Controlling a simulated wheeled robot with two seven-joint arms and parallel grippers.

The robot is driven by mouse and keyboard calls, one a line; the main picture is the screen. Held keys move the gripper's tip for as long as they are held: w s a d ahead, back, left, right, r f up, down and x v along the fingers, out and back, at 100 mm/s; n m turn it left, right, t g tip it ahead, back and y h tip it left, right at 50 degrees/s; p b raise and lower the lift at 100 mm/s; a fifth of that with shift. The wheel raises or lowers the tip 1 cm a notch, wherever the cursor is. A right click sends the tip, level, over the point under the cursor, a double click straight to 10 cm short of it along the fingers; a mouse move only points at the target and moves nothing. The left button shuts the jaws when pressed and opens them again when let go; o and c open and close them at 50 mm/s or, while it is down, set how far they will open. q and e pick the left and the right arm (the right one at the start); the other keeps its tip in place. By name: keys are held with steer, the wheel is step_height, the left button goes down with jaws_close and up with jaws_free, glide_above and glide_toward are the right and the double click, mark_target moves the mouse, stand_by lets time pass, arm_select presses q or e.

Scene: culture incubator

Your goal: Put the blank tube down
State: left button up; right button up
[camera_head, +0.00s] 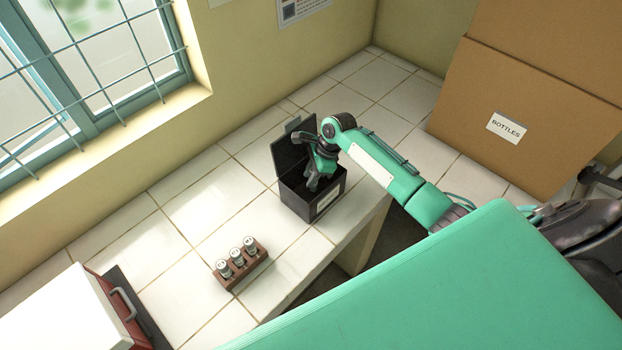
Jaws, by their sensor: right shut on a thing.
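My right gripper (313,184) points down into the mouth of a small black box (323,203) on the tiled counter. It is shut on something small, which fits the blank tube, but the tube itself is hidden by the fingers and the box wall. The box's lid (291,152) stands open at the back, and a white label is on its front. A brown wooden rack (233,279) stands apart from the box, nearer the left, and holds three upright capped tubes (237,257) with marked tops. My left gripper is not in view.
A red and white case (121,310) with a grey handle stands at the lower left. A large cardboard box (540,100) marked BOTTLES is at the upper right. The white tiled counter (195,215) is clear between rack and window. Its front edge runs close by the black box.

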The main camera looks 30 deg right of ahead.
steer(key=shift+f, duration=1.65)
steer(key=o, duration=1)
steer(key=shift+f, duration=0.1)
steer(key=b+v, duration=0.2)
steer(key=v, duration=1)
